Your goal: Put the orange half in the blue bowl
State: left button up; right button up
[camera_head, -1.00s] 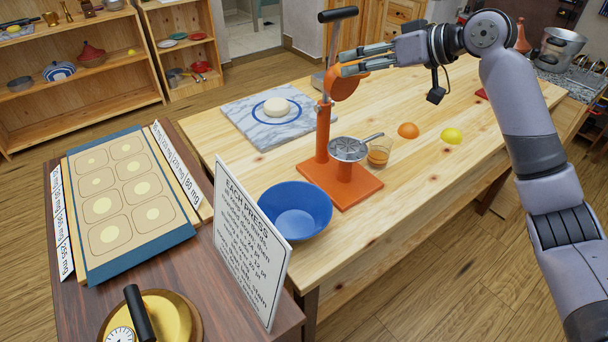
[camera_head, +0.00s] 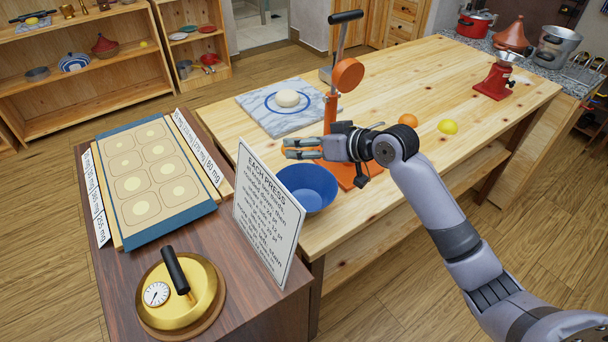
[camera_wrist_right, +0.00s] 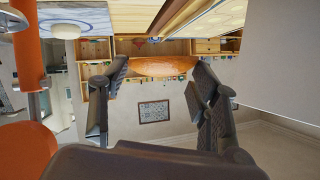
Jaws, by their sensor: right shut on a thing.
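The blue bowl (camera_head: 306,190) stands upright on the wooden table in the head view, in front of the orange press (camera_head: 360,172). Its inside looks empty where it shows. My right gripper (camera_head: 290,148) is just above the bowl's far rim in the picture, fingers pointing left. In the right wrist view it is shut on the orange half (camera_wrist_right: 165,66), which sits between the fingertips. My right wrist covers the lower part of the press. My left gripper is not in view.
The sign board (camera_head: 268,212) stands close in front of the bowl. The press column and lever (camera_head: 335,75) rise behind my gripper. Another orange piece (camera_head: 408,120) and a lemon (camera_head: 448,127) lie to the right. A marble board (camera_head: 280,118) with dough is at the back left.

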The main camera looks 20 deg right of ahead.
notch_tip(320, 180, down, 9)
jog(key=shift+s+f+p, duration=0.1)
jog(key=shift+s+p, duration=0.05)
jog(key=shift+p, duration=0.25)
jog(key=shift+f, duration=0.45)
jog(key=shift+f+b, duration=0.45)
jog(key=shift+f, duration=0.15)
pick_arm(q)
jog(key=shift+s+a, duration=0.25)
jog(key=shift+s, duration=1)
pick_arm(e)
jog(key=o, duration=1.2)
